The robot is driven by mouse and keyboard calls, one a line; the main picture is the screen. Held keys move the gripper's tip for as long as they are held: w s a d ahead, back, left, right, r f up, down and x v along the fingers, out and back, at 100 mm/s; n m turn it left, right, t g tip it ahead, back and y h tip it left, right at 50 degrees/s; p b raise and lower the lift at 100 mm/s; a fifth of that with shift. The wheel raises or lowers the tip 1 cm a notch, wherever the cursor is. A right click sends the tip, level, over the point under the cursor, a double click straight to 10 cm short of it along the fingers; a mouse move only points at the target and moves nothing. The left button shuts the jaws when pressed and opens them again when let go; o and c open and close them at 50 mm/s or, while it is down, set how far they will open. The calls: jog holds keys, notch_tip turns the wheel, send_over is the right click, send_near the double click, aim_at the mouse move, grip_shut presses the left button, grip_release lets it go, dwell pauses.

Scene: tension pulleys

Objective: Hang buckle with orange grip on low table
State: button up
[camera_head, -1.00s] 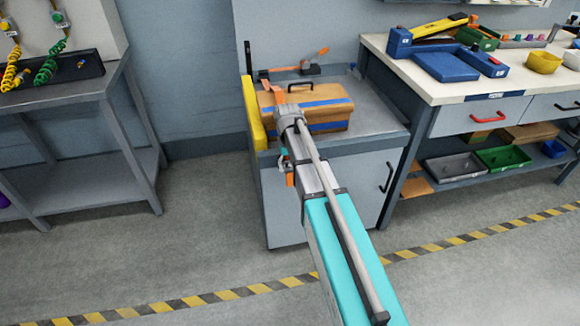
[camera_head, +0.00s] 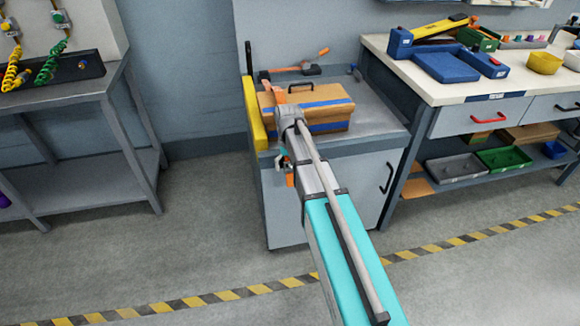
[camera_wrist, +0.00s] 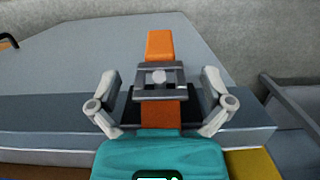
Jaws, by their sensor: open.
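The buckle (camera_wrist: 159,76), a grey metal body with a round pin on an orange grip (camera_wrist: 160,45), lies between the fingers in the wrist view. My gripper (camera_wrist: 160,90) is open, one finger on each side, with visible gaps. A grey top and front edge (camera_wrist: 50,118) lie behind the buckle. Whether the buckle rests on or hangs from that edge is unclear. In the head view my arm reaches the front left of the low table (camera_head: 378,118). An orange piece (camera_head: 290,180) shows beside the arm; most of my gripper is hidden there.
A brown case (camera_head: 335,94) with blue bands stands on the low table. A tool with an orange handle (camera_head: 322,52) lies behind it. A yellow panel (camera_head: 253,115) edges the left side. A white workbench (camera_head: 405,68) stands right. Open floor lies in front.

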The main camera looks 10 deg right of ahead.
jog(key=shift+s+r, duration=0.1)
jog(key=shift+s+r+p, duration=0.35)
jog(key=shift+s+p, duration=0.05)
jog(key=shift+p, duration=0.05)
jog(key=s, duration=0.9)
jog(key=w+r+p, duration=0.3)
jog(key=r+p, duration=0.7)
jog(key=w+a+r+t+p, duration=0.1)
jog(key=w+r+p, duration=0.2)
jog(key=r+p, duration=0.6)
jog(key=w+r+p, duration=0.3)
jog(key=r+p, duration=0.7)
jog(key=p, duration=0.1)
jog(key=shift+w+a+r+t, duration=0.2)
jog(key=shift+a+r+t, duration=0.1)
jog(key=shift+r, duration=0.05)
jog(key=shift+s, duration=0.1)
dwell(0.4)
jog(key=s+d, duration=0.1)
jog(key=s, duration=1.5)
jog(key=shift+d, duration=0.35)
